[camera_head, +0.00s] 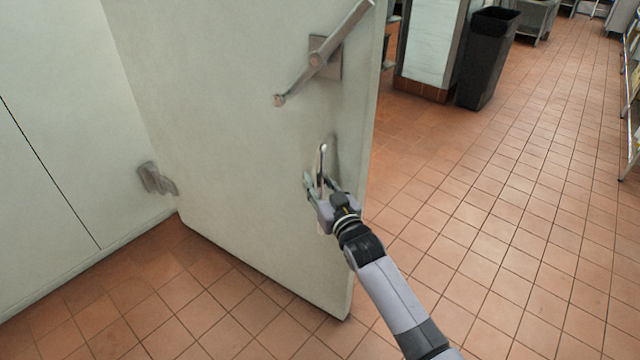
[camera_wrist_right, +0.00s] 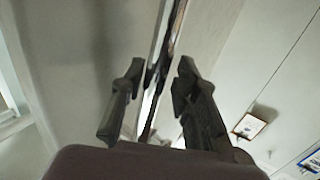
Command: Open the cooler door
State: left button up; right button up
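The cooler door (camera_head: 230,130) is a large pale panel with a hinge (camera_head: 155,179) at its lower left. It stands swung out at an angle from the wall, its free edge to the right. An upright metal handle (camera_head: 322,160) sits near that edge. My right gripper (camera_head: 316,186) is at the handle. In the right wrist view the handle (camera_wrist_right: 157,75) runs between the two spread fingers (camera_wrist_right: 156,92), with a small gap seen on each side. Contact cannot be made out. My left gripper is out of view.
A long metal lever (camera_head: 318,58) is mounted on the door above the handle. A black bin (camera_head: 485,60) stands beside a pale pillar (camera_head: 428,45) at the back. Shelving (camera_head: 632,90) lines the far right. The tiled floor (camera_head: 500,210) right of the door is clear.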

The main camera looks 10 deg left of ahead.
jog(key=shift+o, duration=0.5)
jog(key=shift+d+f, duration=0.2)
jog(key=shift+s+d, duration=0.2)
jog(key=v, duration=1.1)
jog(key=shift+s, duration=0.2)
jog(key=shift+c, duration=0.2)
